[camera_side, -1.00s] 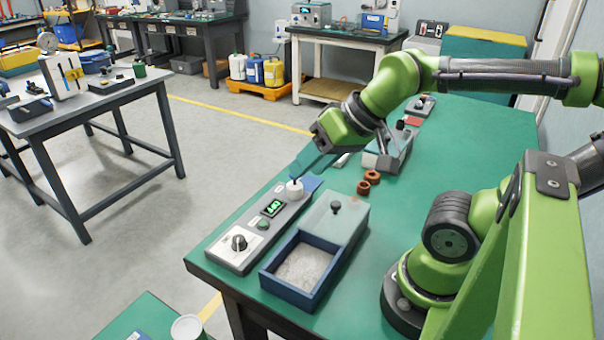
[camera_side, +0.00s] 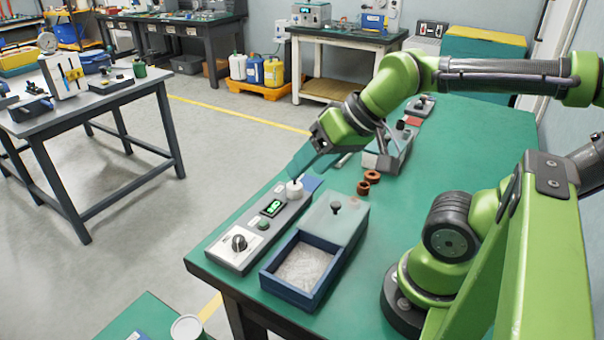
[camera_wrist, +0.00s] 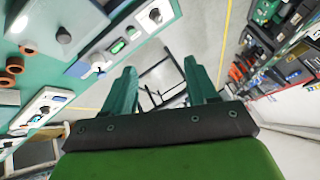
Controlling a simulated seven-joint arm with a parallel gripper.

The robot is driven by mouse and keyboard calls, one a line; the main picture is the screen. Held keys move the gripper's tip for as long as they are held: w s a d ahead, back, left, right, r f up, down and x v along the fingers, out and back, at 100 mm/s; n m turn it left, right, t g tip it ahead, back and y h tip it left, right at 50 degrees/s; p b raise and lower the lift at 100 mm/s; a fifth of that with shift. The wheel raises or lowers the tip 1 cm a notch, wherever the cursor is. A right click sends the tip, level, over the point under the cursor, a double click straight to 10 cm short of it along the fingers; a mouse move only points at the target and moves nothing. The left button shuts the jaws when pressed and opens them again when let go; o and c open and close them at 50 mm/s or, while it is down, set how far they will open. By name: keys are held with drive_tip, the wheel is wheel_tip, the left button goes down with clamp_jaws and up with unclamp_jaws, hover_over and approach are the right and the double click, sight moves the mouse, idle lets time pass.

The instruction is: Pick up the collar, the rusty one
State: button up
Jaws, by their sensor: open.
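Two reddish-brown collars lie close together on the green bench in the side view: a far one (camera_side: 372,176) and a near one (camera_side: 363,188). Both look rust-coloured there, and I cannot tell them apart by finish. In the wrist view, brown rings show at the left edge, one apart (camera_wrist: 28,47) and others lower down (camera_wrist: 14,65). My gripper (camera_side: 303,166) is left of the collars, above the far end of the grey control box. Its teal fingers are spread and empty in the wrist view (camera_wrist: 162,88). No collar is between them.
The grey control box (camera_side: 240,250) with a knob, display and white post (camera_side: 294,190) stands at the bench's left edge. A blue tray with a partly slid lid (camera_side: 335,222) is beside it. Another grey device (camera_side: 390,155) stands behind the collars. Bench right of the collars is clear.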

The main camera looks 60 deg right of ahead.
drive_tip(key=w+d+f+m+g+h, duration=0.1)
drive_tip(key=w+d+f+m+g, duration=0.15)
drive_tip(key=d+m, duration=0.55)
drive_tip(key=w+d+f+m+g+h, duration=0.1)
drive_tip(key=w+d+f+m, duration=0.15)
drive_tip(key=d, duration=0.85)
drive_tip(key=s+d+f+m+g, duration=0.1)
drive_tip(key=s+d+m+g, duration=0.15)
drive_tip(key=d+m, duration=0.65)
drive_tip(key=s+d+f+m+g, duration=0.1)
drive_tip(key=s+d+f+m, duration=0.15)
drive_tip(key=d+m, duration=0.6)
drive_tip(key=f, duration=0.9)
drive_tip(key=shift+d+f, duration=0.4)
drive_tip(key=shift+n, duration=0.3)
drive_tip(key=shift+w+f, duration=0.15)
drive_tip(key=shift+f, duration=2.75)
drive_tip(key=c, duration=0.9)
drive_tip(key=shift+r, duration=0.1)
drive_tip(key=shift+c, duration=0.4)
